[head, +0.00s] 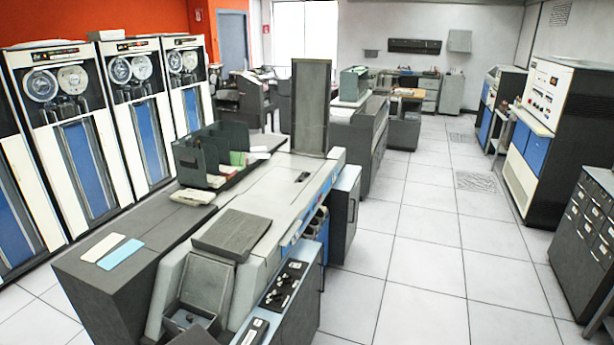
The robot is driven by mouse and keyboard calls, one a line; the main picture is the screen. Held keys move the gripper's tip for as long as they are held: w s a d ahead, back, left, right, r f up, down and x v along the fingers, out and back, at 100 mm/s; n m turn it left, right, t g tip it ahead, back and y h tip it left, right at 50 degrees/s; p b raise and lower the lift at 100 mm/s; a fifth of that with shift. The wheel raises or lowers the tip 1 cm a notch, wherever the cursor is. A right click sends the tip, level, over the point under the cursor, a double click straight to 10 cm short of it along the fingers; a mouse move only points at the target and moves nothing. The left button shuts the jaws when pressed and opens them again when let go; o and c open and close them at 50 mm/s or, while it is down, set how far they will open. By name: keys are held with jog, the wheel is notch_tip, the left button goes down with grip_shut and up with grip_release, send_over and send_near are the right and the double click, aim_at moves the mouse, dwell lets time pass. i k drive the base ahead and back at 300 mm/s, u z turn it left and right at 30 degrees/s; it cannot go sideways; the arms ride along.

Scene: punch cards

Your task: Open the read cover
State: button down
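A large grey card machine (268,200) fills the middle and lower left of the head view. A tall dark panel (311,108) stands upright at the machine's far end. I cannot tell for sure which of these parts is the read cover. My gripper is not in view.
A dark card rack (222,152) stands on the machine's left side. Two card stacks (112,250) lie on its dark left surface. Tape drives (75,140) line the left wall. A wide tiled aisle (415,260) is clear on the right, before dark drawers (590,225).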

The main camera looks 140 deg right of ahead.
aim_at(279, 185)
jog(key=u, duration=0.35)
jog(key=k, duration=0.15)
jog(key=z, duration=2.85)
jog(key=i, duration=2.6)
